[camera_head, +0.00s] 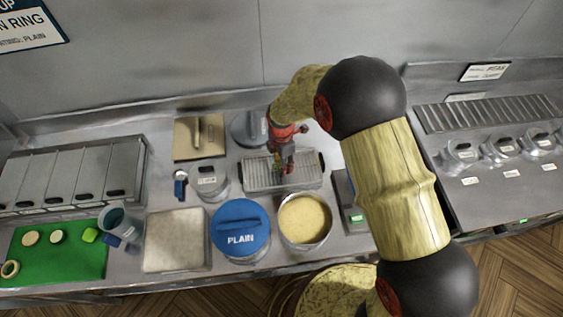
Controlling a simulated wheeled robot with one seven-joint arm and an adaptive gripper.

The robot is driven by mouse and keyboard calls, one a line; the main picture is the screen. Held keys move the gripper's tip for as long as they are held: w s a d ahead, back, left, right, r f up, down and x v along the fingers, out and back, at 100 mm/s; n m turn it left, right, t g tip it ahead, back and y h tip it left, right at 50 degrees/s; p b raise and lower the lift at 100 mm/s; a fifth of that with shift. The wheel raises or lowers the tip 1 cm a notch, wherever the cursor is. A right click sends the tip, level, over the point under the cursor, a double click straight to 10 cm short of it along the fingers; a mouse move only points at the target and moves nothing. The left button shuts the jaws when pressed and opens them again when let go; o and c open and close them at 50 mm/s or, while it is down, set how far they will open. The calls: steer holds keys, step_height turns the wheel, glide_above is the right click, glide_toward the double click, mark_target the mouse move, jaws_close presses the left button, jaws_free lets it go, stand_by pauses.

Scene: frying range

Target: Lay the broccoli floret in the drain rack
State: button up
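The drain rack (258,177) is a silver, ribbed tray with dark end handles in the middle of the counter. My gripper (284,168), red and dark, points down over the middle of the rack. A small green patch, likely the broccoli floret (281,170), shows at the fingertips, low over the rack or touching its bars. The fingers hide most of it. The view is too small to tell whether they are shut on it or apart.
A pot of yellow batter (304,221) and a blue-lidded PLAIN pot (240,228) stand in front of the rack. A lidded grey canister (209,181) is to its left. A green board (55,252) with cut pieces lies far left. Fryers (505,147) stand right.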

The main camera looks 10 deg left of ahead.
steer(key=o, duration=0.9)
steer(key=shift+r, duration=0.1)
step_height(320, 180, up, 12)
steer(key=shift+f, duration=0.1)
stand_by(0.4)
